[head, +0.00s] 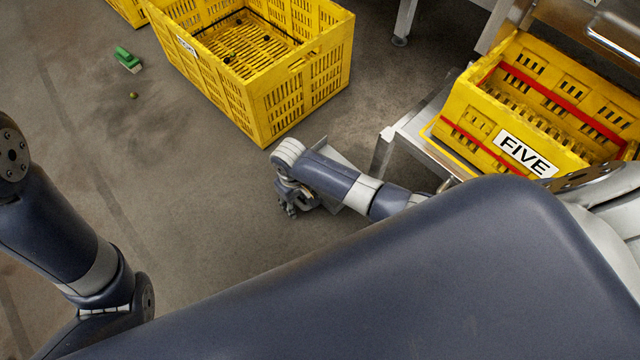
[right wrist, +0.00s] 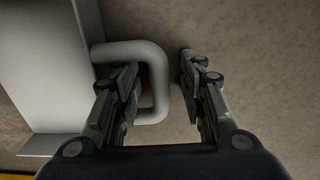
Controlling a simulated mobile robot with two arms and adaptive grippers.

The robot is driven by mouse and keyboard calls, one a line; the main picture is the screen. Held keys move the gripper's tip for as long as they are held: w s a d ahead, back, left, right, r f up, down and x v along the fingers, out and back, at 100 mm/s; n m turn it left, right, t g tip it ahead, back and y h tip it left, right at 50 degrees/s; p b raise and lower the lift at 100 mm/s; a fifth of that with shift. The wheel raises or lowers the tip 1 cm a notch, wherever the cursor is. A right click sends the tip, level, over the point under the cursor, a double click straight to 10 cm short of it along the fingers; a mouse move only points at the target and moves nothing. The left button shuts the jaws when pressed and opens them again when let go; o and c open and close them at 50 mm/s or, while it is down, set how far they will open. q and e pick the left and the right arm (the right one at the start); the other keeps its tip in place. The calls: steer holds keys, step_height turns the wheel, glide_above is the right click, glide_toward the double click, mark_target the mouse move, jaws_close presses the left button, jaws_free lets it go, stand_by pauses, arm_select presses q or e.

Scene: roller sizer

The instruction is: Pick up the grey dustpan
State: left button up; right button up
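The grey dustpan (head: 328,152) lies on the floor, partly hidden behind my right forearm in the head view. In the right wrist view the flat body of the dustpan (right wrist: 45,70) fills the left side, with its looped handle (right wrist: 159,80) reaching to the right. My right gripper (head: 289,207) is low over the floor at the dustpan. In the right wrist view its fingers (right wrist: 158,85) are open: the left finger overlaps the loop's opening, and the right finger is outside it, apart from the handle's outer bar. My left gripper is out of view; only part of that arm shows.
A yellow crate (head: 262,105) stands on the floor behind the gripper. Another yellow crate (head: 480,118) labelled FIVE sits on a metal stand (head: 410,140) at right. A green brush-like object (head: 127,58) and a small round item (head: 133,95) lie at upper left. Floor left of the gripper is clear.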

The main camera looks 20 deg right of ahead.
steer(key=shift+c, duration=0.3)
jaws_close()
steer(key=shift+r, duration=0.15)
